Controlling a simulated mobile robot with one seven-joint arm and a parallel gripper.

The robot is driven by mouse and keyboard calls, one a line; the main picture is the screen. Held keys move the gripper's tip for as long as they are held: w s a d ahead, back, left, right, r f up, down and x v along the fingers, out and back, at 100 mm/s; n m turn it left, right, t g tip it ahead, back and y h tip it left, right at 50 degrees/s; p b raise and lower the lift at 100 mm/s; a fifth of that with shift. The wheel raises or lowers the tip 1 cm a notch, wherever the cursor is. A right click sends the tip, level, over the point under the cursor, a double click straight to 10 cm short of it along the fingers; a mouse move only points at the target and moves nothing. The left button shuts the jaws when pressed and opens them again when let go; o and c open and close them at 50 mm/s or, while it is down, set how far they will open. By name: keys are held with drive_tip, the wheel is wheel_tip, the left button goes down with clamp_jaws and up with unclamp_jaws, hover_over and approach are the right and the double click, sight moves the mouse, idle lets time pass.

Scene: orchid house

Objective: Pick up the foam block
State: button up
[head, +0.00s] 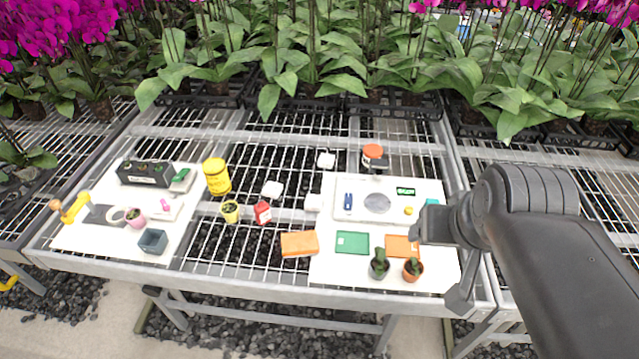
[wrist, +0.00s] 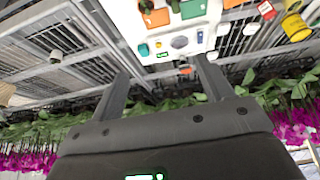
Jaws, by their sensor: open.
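An orange block (head: 299,243), which looks like the foam block, lies at the front of the bench, at the left edge of the right white board (head: 328,270). In the wrist view an orange patch at the top edge (wrist: 232,3) appears to be the same block, mostly cut off. My gripper (head: 436,268) is over the right side of that board, well to the right of the block and apart from it. In the wrist view its two fingers (wrist: 162,68) are spread with nothing between them.
Two small potted plants (head: 379,264) (head: 412,269) stand near my gripper. A green card (head: 352,243) and an orange card (head: 402,246) lie behind them. A red box (head: 263,212), yellow pot (head: 230,212) and white blocks (head: 273,189) sit left and behind. Orchids line the back.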

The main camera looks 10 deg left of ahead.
drive_tip(key=shift+w, duration=0.1)
drive_tip(key=g, duration=0.6)
hover_over(313, 204)
drive_tip(key=shift+m, duration=0.3)
drive_tip(key=f, duration=2.8)
drive_tip(key=shift+a+f, duration=0.2)
drive_tip(key=shift+a, duration=0.05)
drive_tip(key=shift+d+f, duration=0.15)
drive_tip(key=shift+f, duration=1.25)
drive_tip(key=shift+d+f, duration=0.1)
drive_tip(key=shift+f, duration=1.25)
drive_tip(key=shift+c, duration=0.4)
